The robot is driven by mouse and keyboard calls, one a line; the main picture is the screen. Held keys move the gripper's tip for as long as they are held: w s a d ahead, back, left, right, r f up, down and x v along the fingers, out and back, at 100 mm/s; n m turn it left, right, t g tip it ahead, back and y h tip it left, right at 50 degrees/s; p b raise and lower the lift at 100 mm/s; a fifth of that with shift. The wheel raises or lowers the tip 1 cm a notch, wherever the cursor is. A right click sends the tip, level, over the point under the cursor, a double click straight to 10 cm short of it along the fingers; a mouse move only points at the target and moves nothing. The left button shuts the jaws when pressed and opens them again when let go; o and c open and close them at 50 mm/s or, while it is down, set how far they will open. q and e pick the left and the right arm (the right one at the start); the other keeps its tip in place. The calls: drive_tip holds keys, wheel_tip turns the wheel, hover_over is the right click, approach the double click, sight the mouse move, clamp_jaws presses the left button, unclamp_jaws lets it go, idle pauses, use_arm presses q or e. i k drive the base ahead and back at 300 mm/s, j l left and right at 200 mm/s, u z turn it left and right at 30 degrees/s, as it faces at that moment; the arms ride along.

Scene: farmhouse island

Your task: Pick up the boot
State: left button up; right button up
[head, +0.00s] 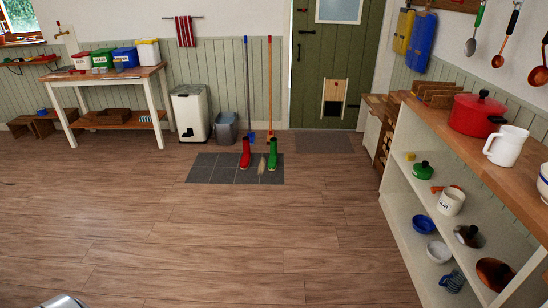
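A red boot (245,155) stands upright on the dark grey tiled mat (217,168) across the room in the head view. A green boot (272,156) stands upright on the same mat, to the right of the red one. A small beige thing (262,165) is between the two boots; it is too small to tell what it is. Neither of my grippers shows in this view. Both boots are far from me, and nothing holds them.
The wooden floor (200,245) between me and the mat is clear. A white shelf unit with a wooden top (462,150) runs along the right. A blue-handled broom (248,90), an orange-handled one (270,85) and a grey bin (226,128) stand behind the boots.

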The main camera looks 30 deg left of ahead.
sight(272, 163)
drive_tip(key=u, duration=1.1)
drive_tip(key=i, duration=1.8)
drive_tip(key=i+j, duration=0.1)
drive_tip(key=i, duration=1.7)
